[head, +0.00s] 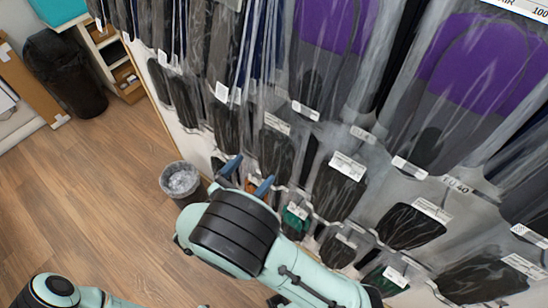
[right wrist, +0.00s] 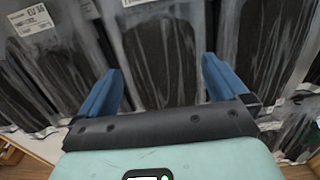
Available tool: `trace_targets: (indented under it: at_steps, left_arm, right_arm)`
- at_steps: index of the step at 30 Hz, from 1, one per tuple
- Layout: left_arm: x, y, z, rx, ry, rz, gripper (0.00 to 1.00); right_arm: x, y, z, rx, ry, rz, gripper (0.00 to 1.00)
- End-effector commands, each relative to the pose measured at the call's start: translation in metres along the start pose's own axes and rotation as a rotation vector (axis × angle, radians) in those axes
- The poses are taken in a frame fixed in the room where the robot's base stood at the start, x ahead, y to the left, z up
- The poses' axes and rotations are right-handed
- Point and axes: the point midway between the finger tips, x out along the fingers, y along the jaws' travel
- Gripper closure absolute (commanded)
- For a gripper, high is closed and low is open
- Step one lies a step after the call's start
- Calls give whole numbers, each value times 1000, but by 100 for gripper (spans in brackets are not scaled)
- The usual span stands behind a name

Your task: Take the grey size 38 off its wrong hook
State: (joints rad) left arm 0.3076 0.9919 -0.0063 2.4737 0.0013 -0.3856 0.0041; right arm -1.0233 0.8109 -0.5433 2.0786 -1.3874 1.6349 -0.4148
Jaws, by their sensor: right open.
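Bagged insoles hang in rows on hooks along the wall, and I cannot tell which one is the grey size 38. My right gripper (head: 248,178) is open and empty, close to the lower rows. In the right wrist view the open blue fingers (right wrist: 161,68) point towards a dark grey bagged insole (right wrist: 160,50) with a white label at its top. The fingers appear apart from it. A similar dark bagged insole (head: 276,155) with a tilted label hangs just beyond the gripper in the head view. Its hook is not clearly visible. My left gripper is out of view.
Neighbouring bags hang close on both sides, including a dark one (head: 338,190) to the right. Purple-and-grey bagged insoles (head: 485,60) hang higher up. A waste bin (head: 178,181) stands on the floor by the wall. The wooden floor at left is open.

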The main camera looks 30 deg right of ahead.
Motion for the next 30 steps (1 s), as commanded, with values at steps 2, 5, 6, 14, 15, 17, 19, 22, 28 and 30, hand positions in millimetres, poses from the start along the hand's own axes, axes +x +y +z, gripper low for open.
trace_targets:
  at_steps: [2,5,6,14,15,17,19,22,28,30]
  left_arm:
    - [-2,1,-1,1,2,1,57]
    - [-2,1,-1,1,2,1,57]
    - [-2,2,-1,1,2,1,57]
    - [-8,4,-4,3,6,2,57]
    - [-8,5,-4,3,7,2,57]
    - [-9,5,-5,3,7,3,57]
    - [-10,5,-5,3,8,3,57]
    - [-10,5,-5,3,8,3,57]
    - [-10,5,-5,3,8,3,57]
    - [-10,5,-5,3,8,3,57]
  right_arm:
    - [13,0,1,1,1,-3,0]
    - [23,0,0,1,2,-2,0]
    - [25,0,0,1,2,-1,0]
    - [55,2,1,0,1,-5,0]
    - [61,3,0,0,2,-4,0]
    - [69,3,0,0,2,-4,0]
    - [76,3,0,1,2,-3,0]
    - [79,3,0,1,3,-2,0]
    - [79,3,-1,1,3,-1,3]
    - [79,3,-1,1,3,-1,26]
